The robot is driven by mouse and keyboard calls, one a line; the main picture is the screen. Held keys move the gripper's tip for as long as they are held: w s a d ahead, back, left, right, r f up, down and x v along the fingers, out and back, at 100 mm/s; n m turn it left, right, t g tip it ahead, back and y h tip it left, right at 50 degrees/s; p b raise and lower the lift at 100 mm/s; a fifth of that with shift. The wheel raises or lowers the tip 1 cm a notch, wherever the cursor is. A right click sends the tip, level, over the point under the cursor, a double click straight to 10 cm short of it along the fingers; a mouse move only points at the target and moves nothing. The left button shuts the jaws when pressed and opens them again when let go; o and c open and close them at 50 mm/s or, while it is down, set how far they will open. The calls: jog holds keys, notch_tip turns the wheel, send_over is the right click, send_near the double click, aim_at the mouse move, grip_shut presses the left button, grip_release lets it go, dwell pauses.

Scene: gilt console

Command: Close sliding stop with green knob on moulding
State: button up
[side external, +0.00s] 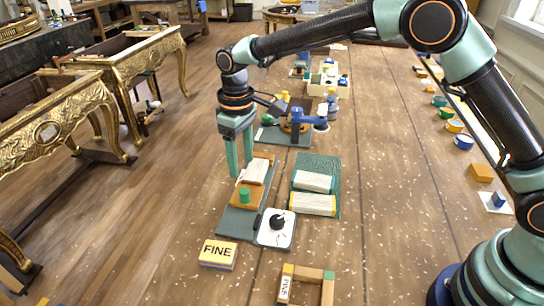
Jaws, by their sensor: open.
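A green knob (244,196) stands on an orange-brown wooden sliding stop (260,194), at the near part of a grey base plate (233,222). A pale ribbed moulding (256,171) lies on the same fixture just beyond the knob. My gripper (241,170) points down with its two teal fingers apart and nothing seen between them. Its fingertips are beside the left end of the moulding, beyond the green knob in the picture. I cannot tell whether a fingertip touches the fixture, or whether the stop touches the moulding.
A white plate with a black knob (276,225) adjoins the fixture at right. A green mat (320,162) holds two pale mouldings (313,204). A FINE block (218,253) and a wooden frame (308,275) lie nearer. A blue-topped device (300,119) stands beyond. The bench right of the mat is clear.

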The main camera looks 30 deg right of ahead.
jog(key=shift+r, duration=1.55)
jog(key=s+d+r+m+t, duration=0.3)
jog(key=s+d+r, duration=0.4)
jog(key=d+r, duration=0.4)
jog(key=s+d+f+m+t, duration=0.1)
jog(key=s+d+m+t, duration=0.1)
jog(key=s+d, duration=0.8)
jog(key=shift+s+f+m+t, duration=0.3)
jog(key=shift+s+m, duration=0.2)
jog(key=shift+s, duration=0.6)
jog(key=shift+r, duration=0.1)
